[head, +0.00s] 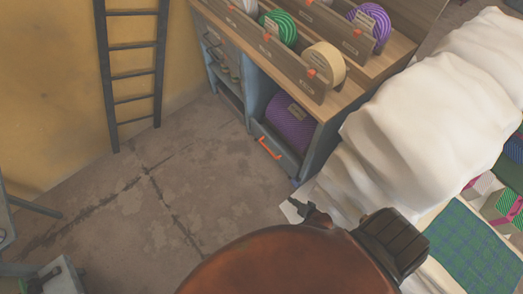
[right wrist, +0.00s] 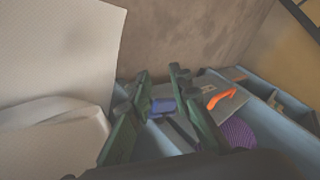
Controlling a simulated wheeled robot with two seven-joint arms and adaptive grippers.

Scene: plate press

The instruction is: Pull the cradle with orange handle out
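The cradle is a grey-blue pull-out front (head: 272,150) low in the cabinet, with an orange handle (head: 269,149) across it. A purple roll (head: 290,122) sits behind this front. In the right wrist view the orange handle (right wrist: 221,98) and purple roll (right wrist: 238,132) show beyond my fingers. My right gripper (head: 308,208) is below and right of the handle in the head view, apart from it. In the right wrist view its dark green fingers (right wrist: 160,76) are spread, with no held object visible between them. My left gripper is not seen.
The cabinet's wooden top (head: 345,95) carries several ribbon rolls. A white cloth-covered bulk (head: 410,110) stands close on the right. A dark ladder (head: 134,75) leans at the yellow wall. Concrete floor (head: 190,180) left of the cabinet front is clear.

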